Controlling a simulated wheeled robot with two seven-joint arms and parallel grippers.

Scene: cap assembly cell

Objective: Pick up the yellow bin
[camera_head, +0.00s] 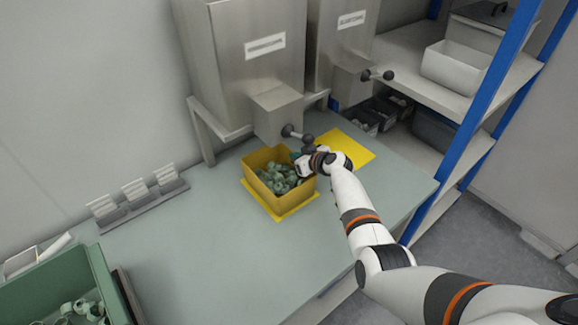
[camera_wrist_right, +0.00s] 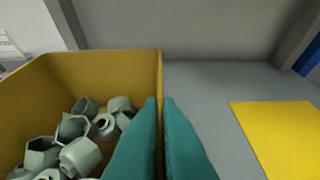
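The yellow bin (camera_head: 257,189) stands on a yellow mat (camera_head: 296,207) on the green-grey table and holds several pale green caps (camera_head: 278,180). In the right wrist view the bin (camera_wrist_right: 110,66) fills the left side, with caps (camera_wrist_right: 80,155) inside. My right gripper (camera_head: 299,160) is at the bin's right-hand wall. In the right wrist view its teal fingers (camera_wrist_right: 160,105) straddle that wall, one inside and one outside, closed to a thin gap on it. The bin looks level and appears to rest on the mat. My left gripper is not in view.
A second, empty yellow mat (camera_head: 350,150) lies right of the bin. A metal dispenser (camera_head: 262,60) with a black-knobbed lever stands close behind. A green crate (camera_head: 45,285) with parts is at the lower left. A blue-posted shelf (camera_head: 480,110) stands right. The table's middle is clear.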

